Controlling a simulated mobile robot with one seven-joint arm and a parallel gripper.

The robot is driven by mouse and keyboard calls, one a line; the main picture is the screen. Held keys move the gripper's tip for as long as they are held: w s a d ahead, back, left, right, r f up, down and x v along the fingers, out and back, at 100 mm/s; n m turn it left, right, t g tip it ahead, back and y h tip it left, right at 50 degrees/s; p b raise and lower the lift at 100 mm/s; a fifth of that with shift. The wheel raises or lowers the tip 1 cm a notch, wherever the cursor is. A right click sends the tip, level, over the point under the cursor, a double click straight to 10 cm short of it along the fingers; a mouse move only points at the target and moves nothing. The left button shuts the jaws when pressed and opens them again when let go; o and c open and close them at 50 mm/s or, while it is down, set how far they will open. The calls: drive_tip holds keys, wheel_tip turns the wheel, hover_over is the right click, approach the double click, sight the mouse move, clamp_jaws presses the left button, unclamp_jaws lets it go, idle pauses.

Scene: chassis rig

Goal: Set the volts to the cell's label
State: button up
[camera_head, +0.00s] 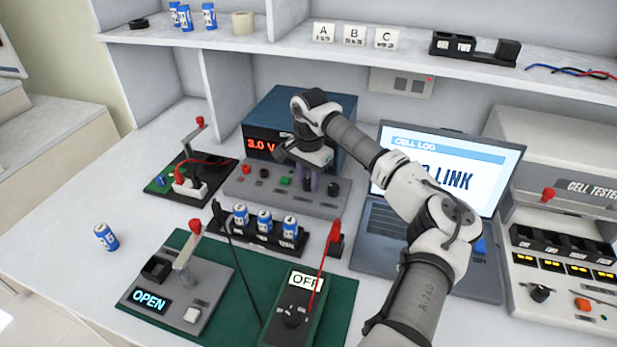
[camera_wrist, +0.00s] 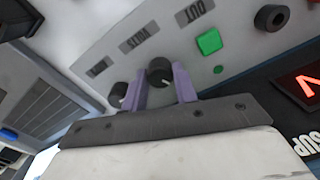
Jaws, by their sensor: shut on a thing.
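The power supply is a blue box (camera_head: 268,112) with a red display (camera_head: 262,146) reading 3.0 V and a grey control panel in front. My gripper (camera_head: 309,180) reaches down to this panel. In the wrist view, its purple fingers (camera_wrist: 161,88) are closed on the dark volts knob (camera_wrist: 159,68), beneath the VOLTS label (camera_wrist: 139,40). A second dark knob (camera_wrist: 117,95) sits just left of the fingers. A lone blue-and-white cell (camera_head: 107,237) is on the bench at left; its label is too small to read surely. Several similar cells stand in a black holder (camera_head: 262,238).
A green button (camera_wrist: 209,42) lies right of the fingers. A tester showing OPEN (camera_head: 148,301) and a dial unit showing OFF (camera_head: 306,281) sit on a green mat (camera_head: 343,300). An open laptop (camera_head: 447,165) stands right of the supply. The left bench front is mostly clear.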

sight(308, 181)
drive_tip(key=shift+m, duration=0.4)
drive_tip(key=m+b, duration=0.1)
drive_tip(key=m, duration=0.3)
drive_tip(key=shift+m+b, duration=0.3)
drive_tip(key=shift+m, duration=0.1)
drive_tip(key=m+b, duration=0.1)
drive_tip(key=m, duration=0.9)
drive_tip(key=shift+m+b, duration=0.4)
drive_tip(key=m, duration=0.5)
drive_tip(key=shift+b, duration=0.3)
drive_tip(key=shift+m, duration=0.3)
drive_tip(key=o, duration=1)
drive_tip(key=shift+c, duration=0.2)
wheel_tip(308, 181, up, 14)
drive_tip(key=shift+b, duration=0.4)
